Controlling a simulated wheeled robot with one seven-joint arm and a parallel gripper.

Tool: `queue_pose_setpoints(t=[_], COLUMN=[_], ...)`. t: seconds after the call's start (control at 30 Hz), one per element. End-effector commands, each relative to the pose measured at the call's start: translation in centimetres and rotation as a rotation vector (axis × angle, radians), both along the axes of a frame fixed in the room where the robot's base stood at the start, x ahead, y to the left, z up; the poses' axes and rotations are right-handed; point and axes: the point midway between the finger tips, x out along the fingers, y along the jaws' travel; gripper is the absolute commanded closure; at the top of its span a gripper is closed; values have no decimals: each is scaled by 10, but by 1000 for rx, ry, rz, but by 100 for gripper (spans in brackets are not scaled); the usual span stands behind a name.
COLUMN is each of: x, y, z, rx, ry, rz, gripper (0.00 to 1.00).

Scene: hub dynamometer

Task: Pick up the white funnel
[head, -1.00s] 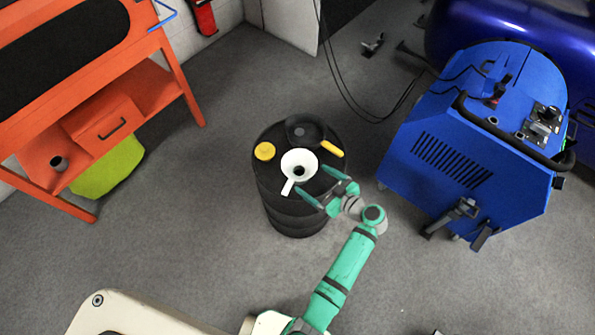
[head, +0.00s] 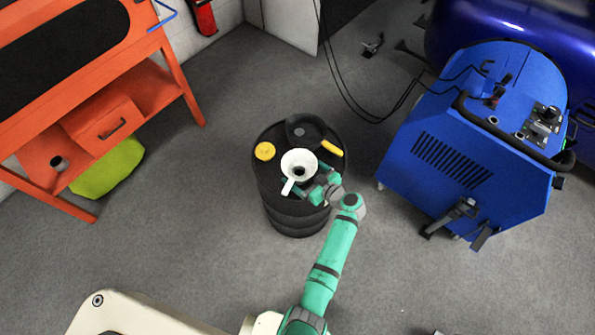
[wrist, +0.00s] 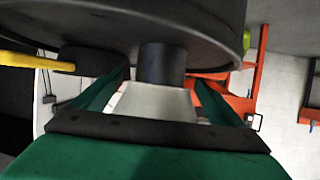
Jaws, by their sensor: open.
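The white funnel (head: 290,160) sits upright on top of the black drum (head: 292,215), its tab pointing to the lower left. My gripper (head: 309,185) is open at the funnel's lower right side in the head view, with one finger partly hidden beneath the funnel's rim. In the wrist view, which appears upside down, the pale funnel cone (wrist: 155,103) lies between the two green fingers of my gripper (wrist: 157,88). A short dark cylinder (wrist: 162,65) joins the cone to the drum. I cannot tell whether either finger touches the funnel.
A black pan (head: 303,128) with a yellow handle (head: 331,148) lies behind the funnel on the drum. A yellow cap (head: 265,151) is at its left. A blue machine (head: 450,155) stands right, an orange bench (head: 150,95) left. Floor around the drum is clear.

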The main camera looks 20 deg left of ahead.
Motion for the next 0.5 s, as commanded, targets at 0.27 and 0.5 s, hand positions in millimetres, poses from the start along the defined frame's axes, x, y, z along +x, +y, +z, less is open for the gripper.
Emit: queue_pose_setpoints(t=[0.27,0.5], x=[0,0], y=[0,0], z=[0,1], rx=[0,0], ry=[0,-1], rz=[0,0], gripper=[48,48])
